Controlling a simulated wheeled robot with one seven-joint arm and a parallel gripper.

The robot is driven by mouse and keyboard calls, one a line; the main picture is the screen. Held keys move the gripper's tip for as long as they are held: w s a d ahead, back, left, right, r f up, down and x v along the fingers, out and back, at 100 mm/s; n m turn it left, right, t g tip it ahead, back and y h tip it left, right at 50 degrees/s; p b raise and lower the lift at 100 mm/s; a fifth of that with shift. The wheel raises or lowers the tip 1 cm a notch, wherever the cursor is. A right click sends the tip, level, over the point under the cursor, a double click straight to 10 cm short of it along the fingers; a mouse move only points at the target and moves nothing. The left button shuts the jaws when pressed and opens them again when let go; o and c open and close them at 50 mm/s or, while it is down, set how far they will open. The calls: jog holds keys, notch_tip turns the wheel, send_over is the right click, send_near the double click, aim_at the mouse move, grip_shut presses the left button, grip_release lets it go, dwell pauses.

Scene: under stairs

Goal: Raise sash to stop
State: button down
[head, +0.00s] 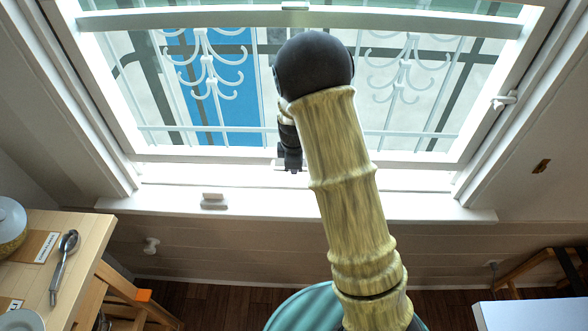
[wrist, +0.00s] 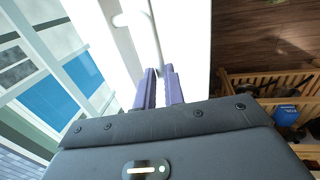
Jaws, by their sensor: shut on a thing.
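The window sash (head: 200,158) is a white-framed pane in a white frame. Its bottom rail is low, close above the white sill (head: 350,203). My gripper (head: 290,166) is at the middle of that bottom rail, and my dark wrist hides part of it. In the wrist view its two purple fingers (wrist: 160,88) are shut around a thin pale edge that looks like part of the sash lift (wrist: 154,45). The fingers hide most of the held part. A white rail with a crossbar (head: 400,22) and a small catch (head: 295,6) runs across the window above.
A small latch (head: 503,100) is on the right jamb. White scrolled bars (head: 207,75) stand outside the glass. A wooden table (head: 85,245) with a spoon (head: 66,262) is at left; a pale tabletop (head: 530,314) is at lower right.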

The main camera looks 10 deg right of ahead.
jog(key=shift+w+r, duration=0.1)
jog(key=shift+r, duration=0.1)
jog(key=c, duration=1.5)
grip_release()
jog(key=s+r+b, duration=0.2)
jog(key=s+r, duration=0.1)
jog(key=r, duration=1.4)
jog(key=shift+s+a, duration=0.15)
jog(key=shift+a, duration=0.2)
jog(key=s+d+f+m, duration=0.2)
jog(key=s+f+m, duration=0.1)
jog(key=s+m, duration=0.4)
jog(key=s+d+f+m, duration=0.2)
jog(key=s+f+m, duration=0.2)
jog(key=s+m, duration=0.4)
jog(key=s, duration=0.4)
jog(key=shift+m, duration=0.3)
jog(key=shift+d, duration=0.1)
